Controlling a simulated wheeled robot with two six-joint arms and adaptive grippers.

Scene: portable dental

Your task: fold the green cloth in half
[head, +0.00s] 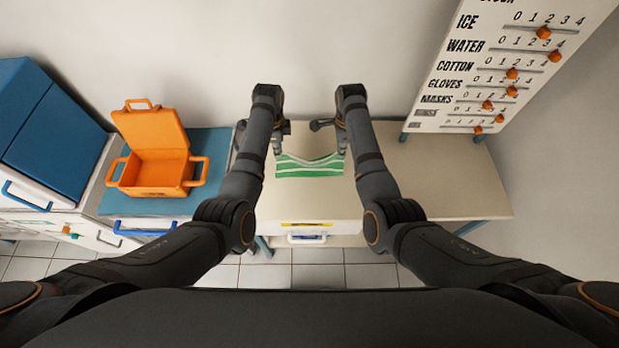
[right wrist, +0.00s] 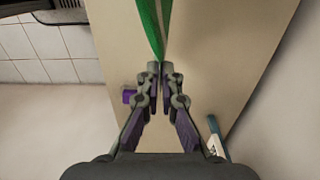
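The green cloth (head: 309,170) with white stripes is stretched between my two grippers above the beige tabletop. Its far edge is raised and sags in the middle. Its near edge hangs towards the table; I cannot tell whether it touches. My left gripper (head: 279,150) is at the cloth's far left corner and appears shut on it, its fingertips partly hidden. My right gripper (head: 341,150) is at the far right corner. In the right wrist view its fingertips (right wrist: 164,68) are nearly together on the end of the cloth (right wrist: 153,25), which runs away edge-on.
The table (head: 450,180) is clear to the right. An open orange case (head: 160,175) stands on a blue-topped unit at left. A slider board (head: 500,70) rises behind at right.

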